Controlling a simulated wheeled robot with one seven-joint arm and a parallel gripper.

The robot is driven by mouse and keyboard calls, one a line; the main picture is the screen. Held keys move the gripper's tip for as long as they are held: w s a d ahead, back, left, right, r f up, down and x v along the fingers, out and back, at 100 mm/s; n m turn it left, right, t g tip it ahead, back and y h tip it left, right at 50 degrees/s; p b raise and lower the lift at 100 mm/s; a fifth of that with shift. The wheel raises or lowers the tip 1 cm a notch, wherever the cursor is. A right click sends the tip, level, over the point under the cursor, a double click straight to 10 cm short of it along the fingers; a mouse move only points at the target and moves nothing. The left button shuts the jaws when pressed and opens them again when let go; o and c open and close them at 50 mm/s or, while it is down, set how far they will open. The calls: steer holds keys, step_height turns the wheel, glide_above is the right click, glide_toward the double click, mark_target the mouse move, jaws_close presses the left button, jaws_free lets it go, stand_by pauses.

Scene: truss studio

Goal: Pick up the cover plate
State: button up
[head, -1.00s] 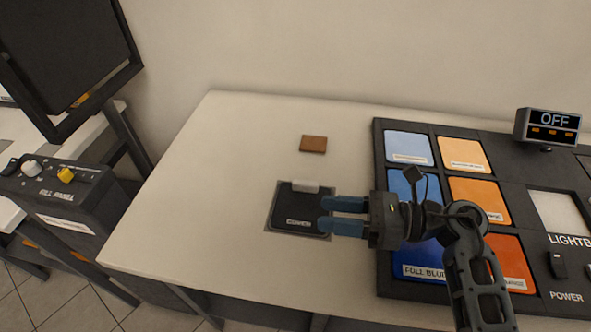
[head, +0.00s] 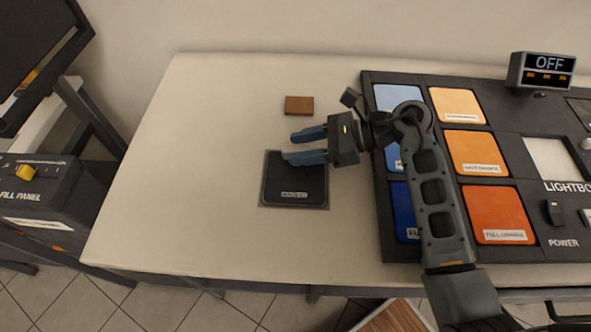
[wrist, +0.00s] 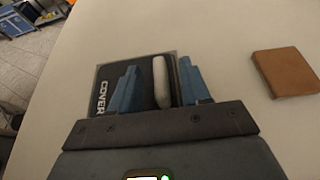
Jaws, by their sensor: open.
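The cover plate (head: 295,187) is a flat dark square lying on the pale table, in a slightly larger grey square outline. In the wrist view the plate (wrist: 146,74) shows its "COVER" lettering and a light grey bar handle (wrist: 161,82). My gripper (head: 290,147) is open at the plate's back edge, its blue fingers pointing left. In the wrist view the handle lies between the two fingers (wrist: 157,66), closer to the right one, with no clear contact. In the head view the fingers hide most of the handle.
A small brown block (head: 299,105) lies behind the plate, near my gripper. A dark panel (head: 371,95) with blue and orange tiles, a lightbox switch and an "OFF" display (head: 548,63) fills the right. The table's left part is clear.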

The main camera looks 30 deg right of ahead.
steer(key=shift+w+a+f, duration=0.15)
steer(key=shift+w+a, duration=0.1)
steer(key=shift+a, duration=0.05)
jaws_close()
stand_by(0.3)
